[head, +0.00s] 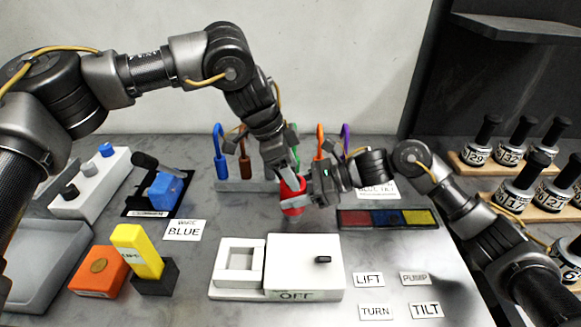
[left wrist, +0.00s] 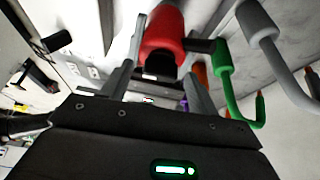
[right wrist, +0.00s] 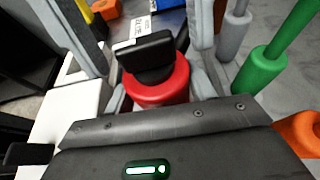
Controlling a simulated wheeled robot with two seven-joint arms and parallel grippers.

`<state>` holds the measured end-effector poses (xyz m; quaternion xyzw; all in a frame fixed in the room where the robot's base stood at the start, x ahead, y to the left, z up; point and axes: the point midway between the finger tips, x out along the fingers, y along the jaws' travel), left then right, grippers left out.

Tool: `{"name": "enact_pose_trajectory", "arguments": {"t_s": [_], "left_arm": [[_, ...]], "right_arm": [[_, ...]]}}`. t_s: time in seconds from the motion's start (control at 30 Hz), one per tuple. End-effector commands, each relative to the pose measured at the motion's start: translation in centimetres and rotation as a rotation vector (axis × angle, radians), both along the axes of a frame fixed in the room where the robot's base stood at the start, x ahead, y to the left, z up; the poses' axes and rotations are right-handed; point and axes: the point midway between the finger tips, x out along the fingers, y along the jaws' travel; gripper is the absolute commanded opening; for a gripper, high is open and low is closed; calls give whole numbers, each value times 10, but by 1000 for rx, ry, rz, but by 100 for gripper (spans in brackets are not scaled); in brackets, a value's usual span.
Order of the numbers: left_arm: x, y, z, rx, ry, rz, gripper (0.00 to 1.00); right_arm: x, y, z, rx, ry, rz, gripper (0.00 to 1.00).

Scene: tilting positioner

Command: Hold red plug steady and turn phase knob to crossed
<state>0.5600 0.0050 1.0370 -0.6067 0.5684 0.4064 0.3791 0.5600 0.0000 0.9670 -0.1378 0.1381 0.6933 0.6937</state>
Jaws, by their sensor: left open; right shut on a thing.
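The red plug (head: 292,205) is held above the table near the middle of the head view. My right gripper (head: 309,190) reaches it from the right and is shut on it. In the right wrist view the red plug (right wrist: 158,88) has a black knob (right wrist: 150,52) at its end. My left gripper (head: 289,178) comes down from above and is open, close to the plug. In the left wrist view the red plug (left wrist: 164,40) shows between the spread fingers. Whether the left fingers touch the knob cannot be told, and the knob's setting is not readable.
A white box marked OFF (head: 305,262) is in front. A yellow block (head: 137,250) and orange box (head: 98,272) are left; bottles (head: 517,190) are right. A striped tray (head: 388,218) lies right of centre.

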Motion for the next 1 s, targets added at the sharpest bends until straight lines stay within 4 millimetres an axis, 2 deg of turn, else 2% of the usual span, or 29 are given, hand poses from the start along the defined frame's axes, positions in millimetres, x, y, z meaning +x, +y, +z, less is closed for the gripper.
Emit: {"name": "enact_pose_trajectory", "arguments": {"t_s": [0.17,0.5,0.77,1.0], "left_arm": [[0,0,0,0,0,0,59],[0,0,0,0,0,-1,15],[1,0,1,0,-1,-30,15],[2,-1,0,1,0,-160,15]], "right_arm": [[0,0,0,1,0,0,26],[0,0,0,1,-1,0,26],[0,0,0,1,0,0,26],[0,0,0,0,0,1,26]]}}
